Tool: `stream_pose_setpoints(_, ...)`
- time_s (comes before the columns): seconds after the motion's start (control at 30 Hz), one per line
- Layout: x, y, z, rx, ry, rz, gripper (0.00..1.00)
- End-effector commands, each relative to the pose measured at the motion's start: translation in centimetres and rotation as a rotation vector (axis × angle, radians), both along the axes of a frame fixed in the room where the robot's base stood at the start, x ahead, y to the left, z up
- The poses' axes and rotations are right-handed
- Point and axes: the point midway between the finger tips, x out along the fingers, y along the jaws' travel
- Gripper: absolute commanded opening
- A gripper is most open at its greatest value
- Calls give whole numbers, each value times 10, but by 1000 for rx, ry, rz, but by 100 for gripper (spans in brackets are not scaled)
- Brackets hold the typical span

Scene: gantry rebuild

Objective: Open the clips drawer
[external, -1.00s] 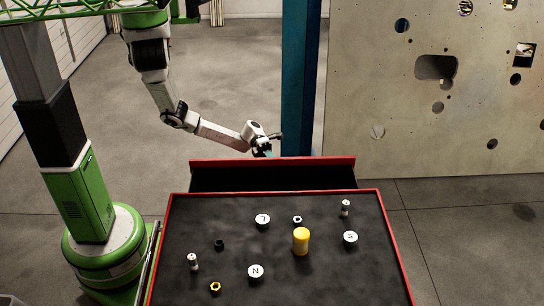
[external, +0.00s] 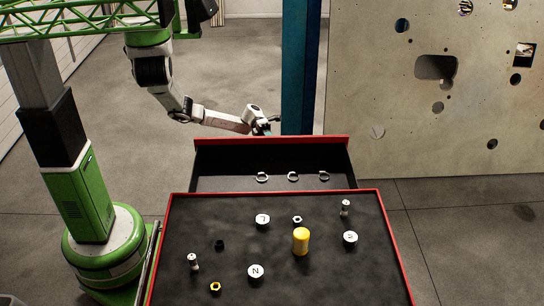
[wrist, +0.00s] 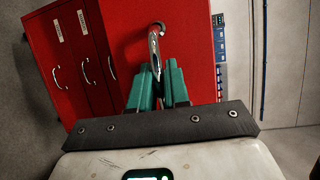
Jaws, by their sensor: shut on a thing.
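The clips drawer (external: 271,141) is pulled out from the far side of the red cabinet (external: 382,215). Inside it, three silvery ring-like clips (external: 293,177) lie in a row on the dark floor. My gripper (external: 268,127) is at the outer face of the drawer front, which hides the handle in the external view. In the wrist view, the teal fingers of my gripper (wrist: 158,78) are closed around the silver handle (wrist: 155,45) on the red drawer front (wrist: 190,35).
The cabinet's dark top holds a yellow cylinder (external: 301,241), several white lettered caps (external: 255,271) and small nuts. A blue post (external: 298,70) stands close behind the drawer front. Other drawer handles (wrist: 57,77) show in the wrist view.

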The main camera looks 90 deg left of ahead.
Motion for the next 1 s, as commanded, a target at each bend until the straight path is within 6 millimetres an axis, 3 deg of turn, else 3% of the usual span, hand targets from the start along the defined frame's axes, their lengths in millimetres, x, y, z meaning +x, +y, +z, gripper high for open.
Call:
stream_pose_setpoints(0.17,-1,-2,-3,4,4,-5,0)
stream_pose_setpoints(0.2,-1,-2,-3,3,4,-6,19)
stream_pose_setpoints(0.4,-1,-2,-2,1,3,-4,37)
stream_pose_setpoints(0.73,-2,4,-1,2,2,-2,37)
stream_pose_setpoints(1.0,-19,45,1,4,4,-1,37)
